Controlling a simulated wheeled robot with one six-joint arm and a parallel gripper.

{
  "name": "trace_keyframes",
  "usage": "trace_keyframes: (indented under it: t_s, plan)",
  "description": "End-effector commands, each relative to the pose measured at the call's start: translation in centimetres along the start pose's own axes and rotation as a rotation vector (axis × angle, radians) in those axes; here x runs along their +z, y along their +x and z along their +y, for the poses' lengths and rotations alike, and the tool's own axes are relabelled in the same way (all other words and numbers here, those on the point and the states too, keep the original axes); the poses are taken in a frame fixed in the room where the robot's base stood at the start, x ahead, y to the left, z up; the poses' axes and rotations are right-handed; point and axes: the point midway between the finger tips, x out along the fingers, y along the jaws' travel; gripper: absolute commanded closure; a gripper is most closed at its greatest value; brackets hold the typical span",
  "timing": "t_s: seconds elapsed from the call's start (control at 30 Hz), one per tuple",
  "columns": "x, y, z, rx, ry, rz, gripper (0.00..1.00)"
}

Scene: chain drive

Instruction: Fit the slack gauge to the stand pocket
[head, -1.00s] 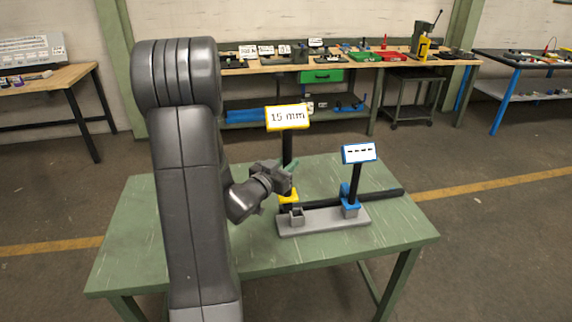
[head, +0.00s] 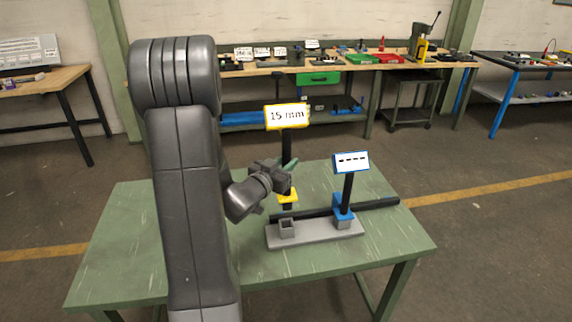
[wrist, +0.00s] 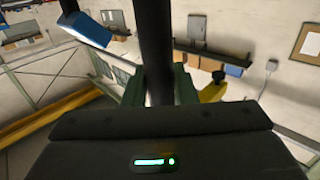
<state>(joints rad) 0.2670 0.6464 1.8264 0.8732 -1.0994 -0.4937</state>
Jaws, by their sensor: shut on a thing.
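My gripper (head: 287,172) is shut on the black post of a gauge, which I take for the slack gauge, with a yellow-framed "15 mm" sign (head: 286,116) on top. The post (wrist: 154,50) also shows upright between my green fingers (wrist: 160,88) in the wrist view. Below the grip are a yellow collar (head: 287,196) and a short dark foot (head: 287,206). The foot appears above the open grey square pocket (head: 287,229) at the left of the grey stand (head: 315,238), apart from it. Depth alignment cannot be told.
A blue-framed sign (head: 351,161) showing dashes stands on a black post in a blue holder (head: 343,211) at the stand's right. A long black bar (head: 377,204) runs behind the stand. The green table (head: 130,245) is otherwise largely clear. A crowded workbench (head: 240,72) stands behind.

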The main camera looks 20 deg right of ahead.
Motion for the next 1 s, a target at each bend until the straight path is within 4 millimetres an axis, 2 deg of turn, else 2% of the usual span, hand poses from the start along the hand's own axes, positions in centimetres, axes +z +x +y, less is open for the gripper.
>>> trace_keyframes:
  t_s: [0.63, 1.0]
  plan:
    - [4.8, 0.1, 0.0, 0.000, 0.001, 0.007, 1.00]
    - [5.5, 0.1, 0.0, 0.000, 0.001, 0.007, 1.00]
